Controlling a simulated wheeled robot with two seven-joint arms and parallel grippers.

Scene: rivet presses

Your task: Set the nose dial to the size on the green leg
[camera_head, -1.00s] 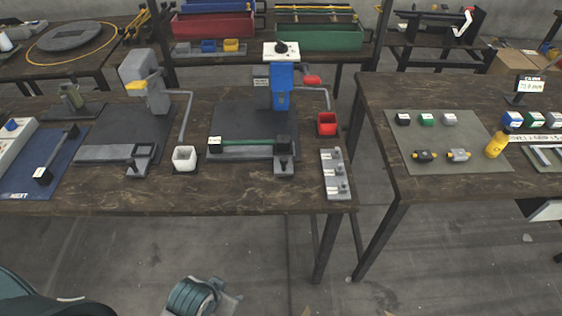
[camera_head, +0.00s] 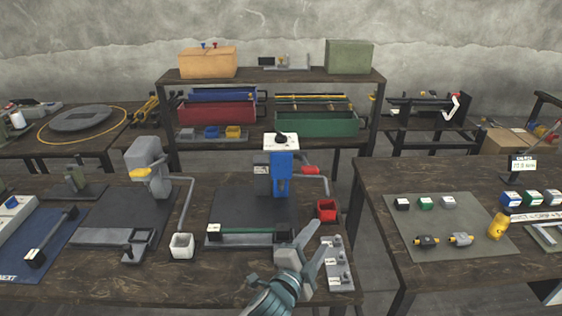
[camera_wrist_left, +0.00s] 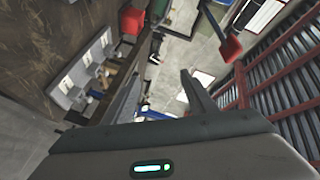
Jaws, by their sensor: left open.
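The blue press (camera_head: 282,172) stands on the left table. A white dial box with a black knob (camera_head: 281,139) sits on its top; the setting is too small to read. The green leg (camera_head: 246,230) lies across the front of the press's dark base, with a white tag (camera_head: 213,230) at its left end that I cannot read. My left gripper (camera_head: 316,238) is open and empty, in front of and below the press, between the leg's right end and the grey labelled rack (camera_head: 337,264). Its fingers also show in the left wrist view (camera_wrist_left: 160,85). My right gripper is out of view.
A red bin (camera_head: 326,210) and a red-handled lever (camera_head: 311,170) are at the press's right. The right table (camera_head: 450,180) holds small blocks and a yellow bottle (camera_head: 497,226). A gap separates the tables.

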